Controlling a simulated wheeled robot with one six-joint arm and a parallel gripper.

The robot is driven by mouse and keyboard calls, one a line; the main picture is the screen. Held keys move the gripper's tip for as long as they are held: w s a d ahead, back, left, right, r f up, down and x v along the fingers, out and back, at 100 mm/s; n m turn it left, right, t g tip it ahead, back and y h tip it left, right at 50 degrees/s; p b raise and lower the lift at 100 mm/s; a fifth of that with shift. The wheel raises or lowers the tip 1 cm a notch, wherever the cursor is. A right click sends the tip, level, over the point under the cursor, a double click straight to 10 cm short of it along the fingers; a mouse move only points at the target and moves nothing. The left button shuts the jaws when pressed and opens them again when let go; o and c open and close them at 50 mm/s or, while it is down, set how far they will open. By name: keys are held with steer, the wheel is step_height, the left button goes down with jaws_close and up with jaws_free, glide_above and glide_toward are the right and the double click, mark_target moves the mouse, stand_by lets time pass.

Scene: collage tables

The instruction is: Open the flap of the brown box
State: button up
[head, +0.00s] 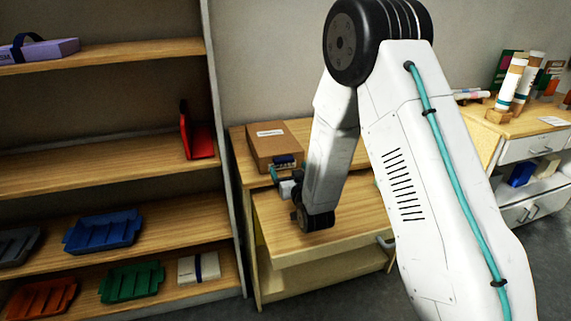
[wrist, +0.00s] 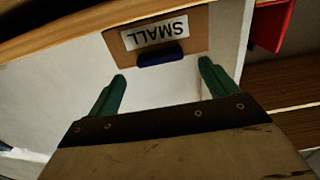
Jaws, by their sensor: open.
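The brown box (head: 272,151) sits closed on the wooden table at the back, with a white label on its top. A dark blue tab (head: 284,160) is on its near side. In the wrist view, the box's brown face (wrist: 197,42) shows an upside-down "SMALL" label (wrist: 155,35) with the blue tab (wrist: 163,58) beside it. My gripper (head: 284,172) is in front of the box's near side. In the wrist view, my gripper (wrist: 162,70) is open, its green fingers spread on either side of the tab, with nothing seen between them. I cannot tell whether it touches the box.
The wooden table (head: 320,240) has bare room in front of the box. A shelf unit (head: 110,160) stands close on the left, holding trays and a red item (head: 195,135). A cabinet (head: 530,125) with tubes stands at right. My arm hides part of the table.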

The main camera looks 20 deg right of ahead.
mark_target(285, 162)
steer(key=w, duration=0.5)
